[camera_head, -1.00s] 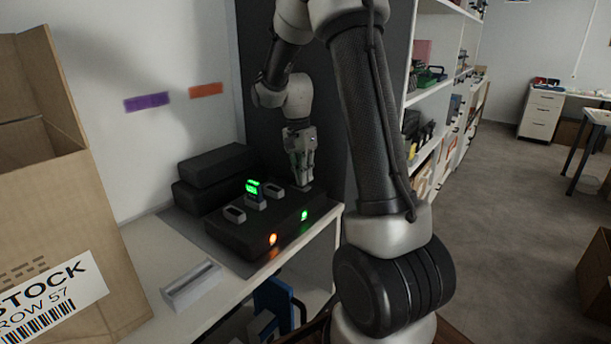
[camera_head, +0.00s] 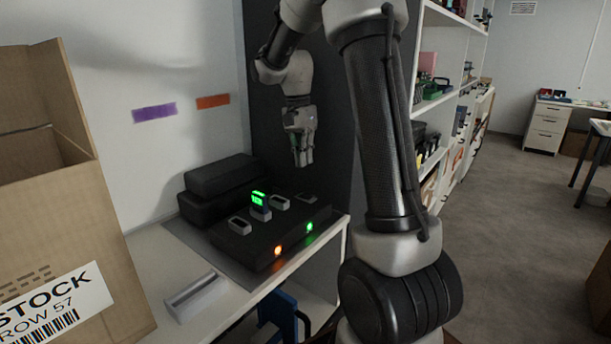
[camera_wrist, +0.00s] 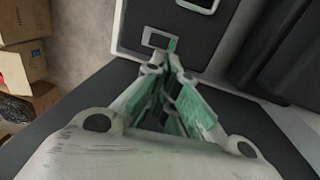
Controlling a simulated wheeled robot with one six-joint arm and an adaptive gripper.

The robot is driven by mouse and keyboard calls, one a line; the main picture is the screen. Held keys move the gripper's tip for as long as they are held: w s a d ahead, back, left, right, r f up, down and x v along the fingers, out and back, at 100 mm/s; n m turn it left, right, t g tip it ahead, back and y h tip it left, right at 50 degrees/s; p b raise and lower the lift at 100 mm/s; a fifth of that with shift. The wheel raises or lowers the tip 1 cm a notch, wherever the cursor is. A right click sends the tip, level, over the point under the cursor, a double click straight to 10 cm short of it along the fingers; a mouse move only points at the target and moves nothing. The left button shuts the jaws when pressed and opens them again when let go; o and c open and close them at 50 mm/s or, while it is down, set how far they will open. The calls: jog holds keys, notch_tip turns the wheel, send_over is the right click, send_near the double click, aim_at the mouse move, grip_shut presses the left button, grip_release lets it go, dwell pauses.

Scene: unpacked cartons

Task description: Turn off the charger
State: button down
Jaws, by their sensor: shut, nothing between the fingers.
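The charger (camera_head: 245,249) is a dark box on the white shelf, with several slots on top. A battery with a green lit display (camera_head: 259,207) stands in one slot. On its front face an orange light (camera_head: 278,251) and a green light (camera_head: 309,227) both glow. My gripper (camera_head: 303,160) is shut and empty, pointing down above the charger's back right end, apart from it. In the wrist view my closed fingers (camera_wrist: 172,85) show over the charger's edge, near a pale rectangular frame (camera_wrist: 160,38) on its top.
Black cases (camera_head: 222,176) are stacked behind the charger. A pale tray (camera_head: 196,296) lies on the shelf in front. A large carton (camera_head: 60,220) stands at left. A dark panel (camera_head: 262,120) rises behind my gripper, and open shelving (camera_head: 440,110) is to the right.

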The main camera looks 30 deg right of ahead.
aim_at(311, 196)
jog(key=shift+w+a+r, duration=0.1)
jog(key=shift+w+r, duration=0.05)
jog(key=shift+r, duration=1.5)
jog(key=s+f, duration=0.1)
jog(key=f, duration=0.6)
jog(key=s+d+f, duration=0.1)
jog(key=f, duration=0.3)
jog(key=shift+s+f, duration=0.2)
jog(key=shift+s, duration=0.1)
jog(key=shift+s+f, duration=0.2)
jog(key=shift+f, duration=0.2)
jog(key=shift+w, duration=0.1)
